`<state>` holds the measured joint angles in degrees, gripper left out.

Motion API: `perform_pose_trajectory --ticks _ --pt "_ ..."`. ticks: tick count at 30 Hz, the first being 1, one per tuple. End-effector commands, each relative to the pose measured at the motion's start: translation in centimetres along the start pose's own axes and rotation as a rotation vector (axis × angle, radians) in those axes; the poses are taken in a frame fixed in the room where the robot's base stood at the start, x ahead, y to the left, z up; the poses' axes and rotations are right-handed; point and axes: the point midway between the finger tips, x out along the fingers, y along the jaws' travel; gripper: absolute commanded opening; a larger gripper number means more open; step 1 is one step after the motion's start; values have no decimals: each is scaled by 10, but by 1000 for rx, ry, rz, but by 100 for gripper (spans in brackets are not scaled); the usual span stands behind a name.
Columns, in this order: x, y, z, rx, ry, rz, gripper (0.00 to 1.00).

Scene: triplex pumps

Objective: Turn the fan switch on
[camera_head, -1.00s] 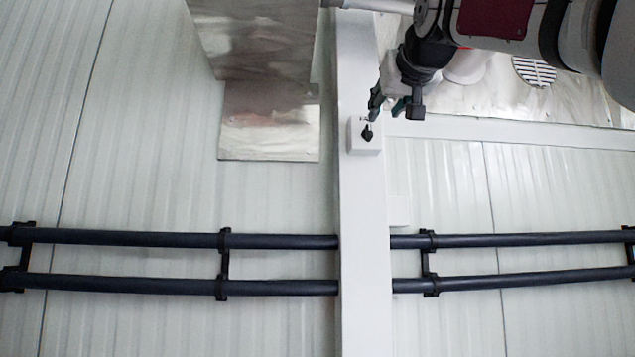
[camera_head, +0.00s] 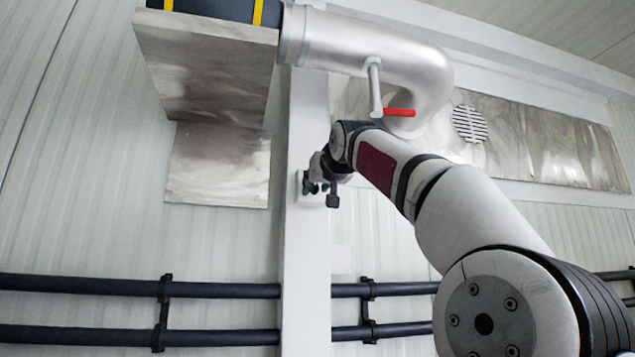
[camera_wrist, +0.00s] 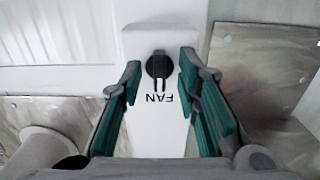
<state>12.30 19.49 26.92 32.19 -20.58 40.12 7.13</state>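The fan switch is a black rotary knob (camera_wrist: 159,67) on a white box on a white post, with "FAN" printed beside it, upside down in the wrist view. My gripper (camera_wrist: 160,73) is open, with its green-padded fingers on either side of the knob. A gap shows between each finger and the knob; whether the tips reach its depth I cannot tell. In the head view, my gripper (camera_head: 318,188) is in front of the white switch box (camera_head: 312,201) and hides the knob.
A silver pipe (camera_head: 370,48) with a red-handled valve (camera_head: 400,112) runs above my arm. A metal box (camera_head: 208,65) juts from the wall left of the post (camera_head: 305,265). Dark horizontal pipes (camera_head: 225,290) cross the wall below.

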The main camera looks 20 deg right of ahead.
Motion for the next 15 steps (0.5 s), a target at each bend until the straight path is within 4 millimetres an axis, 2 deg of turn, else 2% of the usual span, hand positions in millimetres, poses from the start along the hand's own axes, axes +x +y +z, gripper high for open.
perform_pose_trajectory --ticks 5,6,10,15 --pt "0 0 0 0 0 0 30" --pt "0 0 0 0 0 1 28" --pt "0 0 0 0 0 1 0" --pt "0 0 0 0 0 1 0"
